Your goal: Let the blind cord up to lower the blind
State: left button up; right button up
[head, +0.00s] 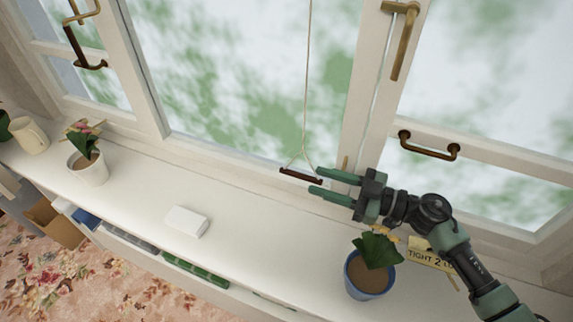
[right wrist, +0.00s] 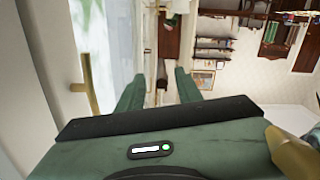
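The blind cord (head: 307,75) hangs straight down in front of the middle window pane. It splits near the bottom and holds a dark brown bar handle (head: 297,174). My right gripper (head: 317,181) comes in from the right and is open, with its two green fingers apart. The right end of the handle lies at the gap between the fingertips; I cannot tell whether they touch. In the right wrist view, both fingers (right wrist: 158,88) stand apart, with a small dark brown piece between them. The blind itself and my left gripper are not in view.
A white sill (head: 240,210) runs below the windows. On it stand a blue plant pot (head: 368,278) under my right arm, a small white box (head: 187,221), a white plant pot (head: 91,170) and a cream mug (head: 28,135). A brass window handle (head: 403,45) is above my gripper.

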aim_at(293, 172)
jog(key=p+x, duration=0.1)
jog(key=x, duration=0.6)
jog(key=shift+s+p, duration=0.1)
jog(key=shift+p, duration=0.25)
jog(key=shift+a, duration=0.2)
grip_shut()
dwell(0.9)
